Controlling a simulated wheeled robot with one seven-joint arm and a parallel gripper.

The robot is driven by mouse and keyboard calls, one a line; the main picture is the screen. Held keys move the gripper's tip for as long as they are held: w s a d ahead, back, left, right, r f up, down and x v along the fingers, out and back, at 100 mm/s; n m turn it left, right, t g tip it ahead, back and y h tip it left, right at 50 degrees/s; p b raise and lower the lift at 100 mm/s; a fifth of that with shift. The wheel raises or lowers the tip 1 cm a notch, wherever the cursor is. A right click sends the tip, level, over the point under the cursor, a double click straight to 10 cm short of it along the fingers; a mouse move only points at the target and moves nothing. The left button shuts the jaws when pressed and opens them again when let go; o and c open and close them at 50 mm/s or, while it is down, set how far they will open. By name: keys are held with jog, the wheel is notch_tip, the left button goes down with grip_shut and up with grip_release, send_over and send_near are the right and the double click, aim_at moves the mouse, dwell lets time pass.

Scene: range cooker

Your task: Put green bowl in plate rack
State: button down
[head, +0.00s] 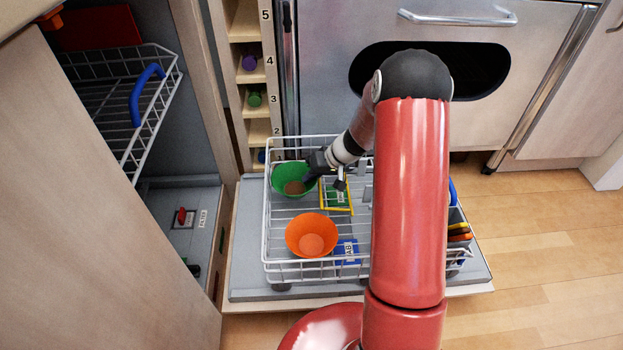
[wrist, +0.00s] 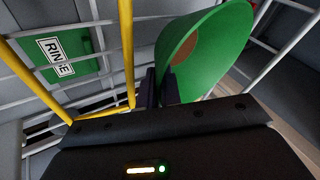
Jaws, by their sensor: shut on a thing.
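The green bowl (head: 287,173) is at the back left corner of the white wire plate rack (head: 265,235), on the pulled-out dishwasher tray. It is tilted, with a brown inside bottom. My gripper (head: 318,170) is shut on the bowl's right rim. In the wrist view the green bowl (wrist: 210,52) shows from the side, tilted, with its rim between the dark fingers (wrist: 163,90). Whether the bowl touches the rack wires is hard to tell.
An orange bowl (head: 311,236) sits in the front left of the rack. A yellow wire frame (head: 350,209) stands right of my gripper, near a green "RINSE" label (wrist: 68,56). A blue label (head: 346,252) lies at the front. An upper basket with a blue handle (head: 146,92) is at left.

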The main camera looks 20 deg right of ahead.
jog(key=shift+f, duration=0.25)
jog(key=shift+f, duration=0.2)
jog(key=c, duration=1.9)
grip_release()
jog(key=shift+r, duration=0.1)
jog(key=shift+r, duration=0.2)
jog(key=p+v, duration=0.2)
jog(key=v, duration=0.9)
jog(key=s+a+r+h, duration=0.1)
jog(key=s+a+r, duration=0.2)
jog(key=s+r, duration=0.3)
jog(key=s+a+r+h, duration=0.1)
jog(key=s+a+r, duration=0.25)
jog(key=r, duration=0.45)
jog(key=s+r+h, duration=0.1)
jog(key=s+r, duration=0.1)
jog(key=s, duration=0.4)
jog(key=s+r+t+h, duration=0.1)
jog(key=s+r, duration=0.1)
jog(key=s, duration=0.4)
jog(key=s+a+r+m+t+h, duration=0.1)
jog(key=s+r+h, duration=0.1)
jog(key=s, duration=0.4)
jog(key=shift+s+r, duration=0.15)
jog(key=shift+s, duration=0.2)
